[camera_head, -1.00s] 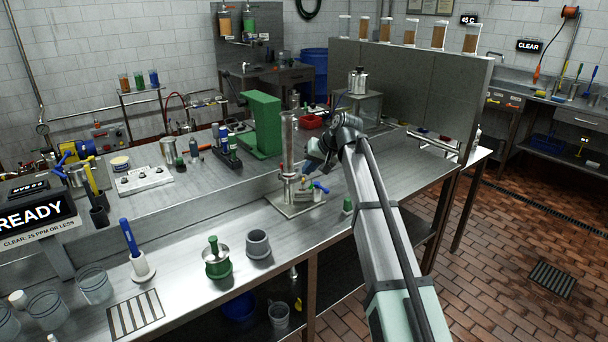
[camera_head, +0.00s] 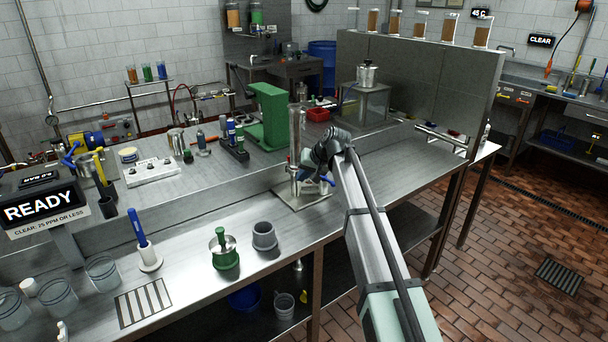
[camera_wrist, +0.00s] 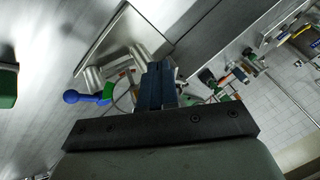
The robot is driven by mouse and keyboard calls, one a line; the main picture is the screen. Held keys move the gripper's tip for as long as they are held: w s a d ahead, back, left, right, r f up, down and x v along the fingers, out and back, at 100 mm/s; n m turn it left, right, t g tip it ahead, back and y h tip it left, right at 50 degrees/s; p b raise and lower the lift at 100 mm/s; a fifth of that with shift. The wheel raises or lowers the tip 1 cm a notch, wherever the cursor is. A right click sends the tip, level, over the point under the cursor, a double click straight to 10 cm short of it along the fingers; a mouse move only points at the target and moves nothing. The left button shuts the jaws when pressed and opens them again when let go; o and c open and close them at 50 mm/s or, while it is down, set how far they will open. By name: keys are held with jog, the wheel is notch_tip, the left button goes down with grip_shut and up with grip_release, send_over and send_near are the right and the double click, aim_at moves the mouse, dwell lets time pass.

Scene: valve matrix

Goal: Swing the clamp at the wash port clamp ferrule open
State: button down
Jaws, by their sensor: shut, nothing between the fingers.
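In the head view, the wash stand is a clear column (camera_head: 296,135) on a steel base plate (camera_head: 290,203), with metal fittings and a blue-handled valve (camera_head: 327,181) low on it. My gripper is beside these fittings, mostly hidden behind my wrist. In the wrist view, its dark blue fingers (camera_wrist: 158,84) are together with nothing visible between them. A blue ball-ended lever (camera_wrist: 86,97) and steel cylinder fittings (camera_wrist: 140,55) are just left of and beyond the fingertips. I cannot make out the clamp on the ferrule; the fingers may cover it. I cannot tell whether they touch anything.
A green stand (camera_head: 268,117) is behind the column. A grey wall panel (camera_head: 425,85) rises at the back right. The bench right of my arm is largely clear.

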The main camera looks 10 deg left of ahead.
jog(key=shift+s, duration=0.1)
jog(key=shift+s+a+m, duration=0.15)
jog(key=shift+a+m, duration=0.05)
jog(key=shift+m, duration=0.2)
jog(key=shift+s+a+t, duration=0.1)
jog(key=shift+t, duration=0.2)
jog(key=s+a+m+t+h, duration=0.1)
jog(key=a+m+t+h, duration=0.2)
jog(key=a+m+h, duration=0.3)
jog(key=shift+s+a+m+h, duration=0.4)
jog(key=shift+a+m, duration=1.5)
jog(key=shift+m, duration=1)
